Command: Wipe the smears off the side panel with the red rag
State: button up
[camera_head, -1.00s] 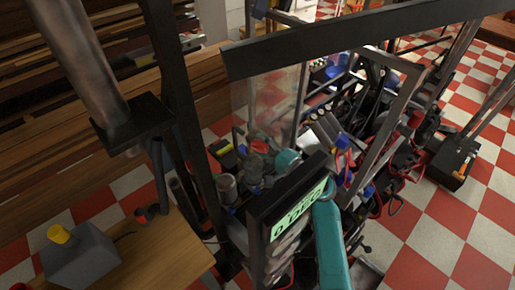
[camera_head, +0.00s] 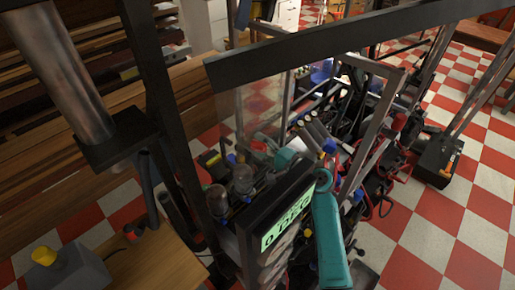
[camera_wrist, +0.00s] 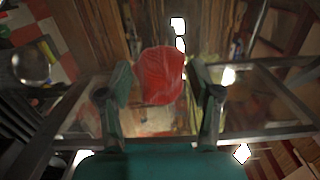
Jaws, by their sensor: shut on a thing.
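My gripper (camera_wrist: 162,82) is shut on the red rag (camera_wrist: 160,72), which sits bunched between its two teal fingers in the wrist view. In the head view the teal gripper end shows (camera_head: 284,157) behind the black display frame, with a bit of red at its tip. The side panel (camera_head: 262,100) looks like a clear sheet in a metal frame, standing just beyond the gripper. In the wrist view I cannot tell whether the rag touches the panel. I cannot make out the smears clearly; the red floor squares show through the sheet.
A black-framed green display (camera_head: 292,215) stands close to my arm. A dark beam (camera_head: 350,40) crosses above the panel. Dense tubes and cables (camera_head: 345,130) crowd the right side. A wooden table (camera_head: 160,262) holds a grey box (camera_head: 70,272). Checkered floor (camera_head: 420,235) is open at right.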

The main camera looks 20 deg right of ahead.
aim_at(245, 143)
jog(key=shift+w+d, duration=0.25)
jog(key=shift+d, duration=0.25)
jog(key=shift+w+d, duration=0.2)
jog(key=shift+d, duration=0.3)
jog(key=shift+w, duration=0.1)
jog(key=shift+a, duration=0.15)
jog(key=shift+s+a, duration=0.55)
jog(key=shift+a, duration=0.45)
jog(key=shift+s+a, duration=0.55)
jog(key=shift+a, duration=0.5)
jog(key=shift+s+a, duration=0.55)
jog(key=shift+a, duration=0.45)
jog(key=shift+s+a, duration=0.3)
jog(key=shift+a, duration=0.5)
jog(key=shift+s+a, duration=0.3)
jog(key=shift+a, duration=0.5)
jog(key=shift+r, duration=1.4)
jog(key=shift+w+d, duration=0.45)
jog(key=shift+d, duration=0.4)
jog(key=shift+w+d, duration=0.4)
jog(key=shift+d, duration=0.45)
